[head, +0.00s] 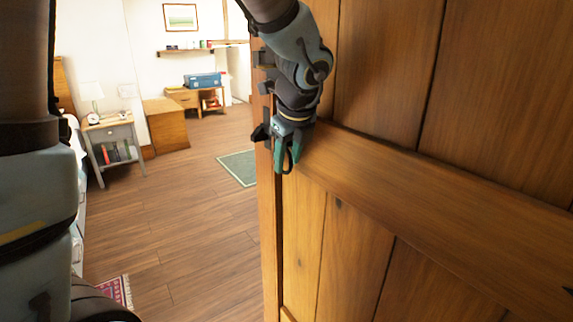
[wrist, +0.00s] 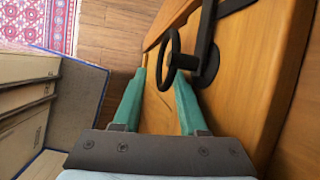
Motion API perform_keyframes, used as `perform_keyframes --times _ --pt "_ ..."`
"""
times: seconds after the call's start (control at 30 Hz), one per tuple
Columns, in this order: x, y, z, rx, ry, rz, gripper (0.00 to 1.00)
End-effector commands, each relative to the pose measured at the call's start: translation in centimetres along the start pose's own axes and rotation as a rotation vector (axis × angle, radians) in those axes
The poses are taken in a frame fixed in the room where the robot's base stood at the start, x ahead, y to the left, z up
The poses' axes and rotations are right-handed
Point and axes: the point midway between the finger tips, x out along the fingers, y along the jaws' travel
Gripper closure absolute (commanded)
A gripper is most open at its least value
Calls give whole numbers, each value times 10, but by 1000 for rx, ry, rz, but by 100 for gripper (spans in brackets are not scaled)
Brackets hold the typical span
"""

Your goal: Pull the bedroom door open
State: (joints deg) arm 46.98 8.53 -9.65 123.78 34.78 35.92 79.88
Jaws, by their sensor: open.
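The bedroom door (head: 440,190) is a large panelled wooden door filling the right of the head view. In the wrist view the door (wrist: 255,90) runs along the right side. A dark ring handle (wrist: 175,41) on a black plate (wrist: 208,68) is fixed to it. My gripper (wrist: 160,75) is open, with its green fingertips on either side of the lower part of the ring. I cannot tell whether they touch it. In the head view my gripper (head: 284,162) is at the door's left edge, and the handle is mostly hidden there.
Wooden floor (head: 180,220) lies open left of the door. A green mat (head: 238,166), a patterned red rug (head: 115,291) and a bedside table (head: 112,135) are there. In the wrist view, tan box-like objects (wrist: 25,105) stand close on the left.

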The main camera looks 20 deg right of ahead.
Motion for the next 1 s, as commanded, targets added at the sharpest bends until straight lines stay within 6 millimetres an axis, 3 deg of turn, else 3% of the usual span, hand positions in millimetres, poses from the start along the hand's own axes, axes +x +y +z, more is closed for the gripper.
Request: perform_keyframes --times 0.2,0.5,0.87,1.0 --pt "18 0 0 0 0 0 58" --pt "20 0 0 0 0 -1 58" --pt "20 0 0 -1 0 1 99" --pt "20 1 0 -2 0 1 100"
